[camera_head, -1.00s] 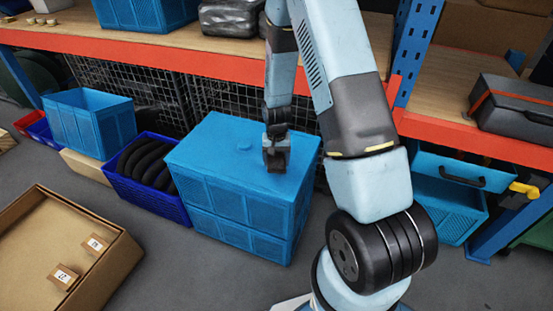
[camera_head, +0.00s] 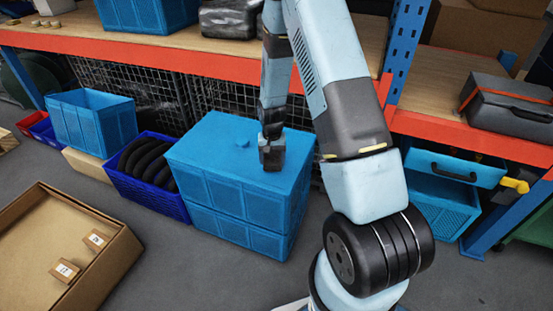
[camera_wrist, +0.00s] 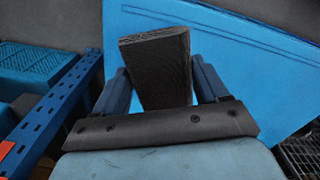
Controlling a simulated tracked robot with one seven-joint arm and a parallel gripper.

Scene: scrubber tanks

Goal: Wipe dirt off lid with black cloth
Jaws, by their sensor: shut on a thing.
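The lid (camera_head: 215,145) is the flat blue top of a stacked pair of blue crates on the floor; it also fills much of the wrist view (camera_wrist: 240,60). My gripper (camera_head: 271,165) is over the right part of the lid, at or close to its surface. In the wrist view my gripper (camera_wrist: 160,88) is shut on the black cloth (camera_wrist: 155,65), which shows as a dark, stiff-looking block between the fingers. Whether the cloth touches the lid is hard to tell. A small raised blue spot (camera_head: 241,143) shows on the lid; no clear dirt can be made out.
A dark blue bin of black rings (camera_head: 148,175) stands left of the crates. An orange-edged shelf (camera_head: 180,58) runs behind and above. A blue post (camera_head: 408,50) rises at the right. An open cardboard box (camera_head: 60,250) lies front left. Grey floor is clear in front.

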